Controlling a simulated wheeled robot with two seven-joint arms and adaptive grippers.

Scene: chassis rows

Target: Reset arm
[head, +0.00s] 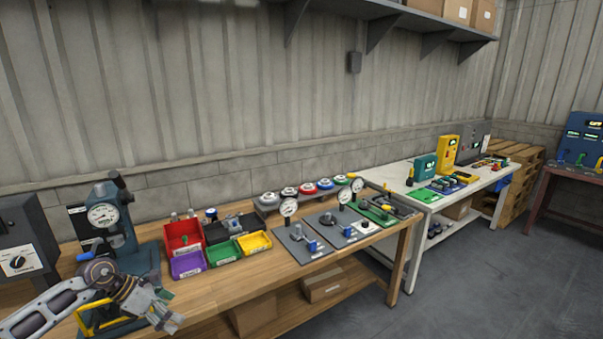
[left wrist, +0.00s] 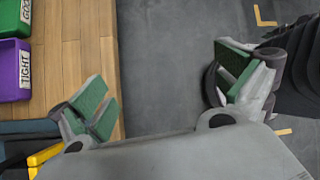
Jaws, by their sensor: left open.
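My left gripper (head: 168,318) comes in from the lower left of the head view, in front of the wooden bench (head: 230,291) near its front edge. In the left wrist view its two green-padded fingers (left wrist: 165,92) stand wide apart with nothing between them. Grey floor (left wrist: 165,50) and the bench's front edge show beneath them. My right gripper is in neither view.
A press with a dial gauge (head: 103,215) stands on the bench behind my left arm. Red (head: 183,234), purple (head: 188,264), green (head: 223,253) and yellow (head: 254,242) bins sit to its right. Gauge plates (head: 303,243) lie farther right. Open floor (head: 480,280) lies in front of the benches.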

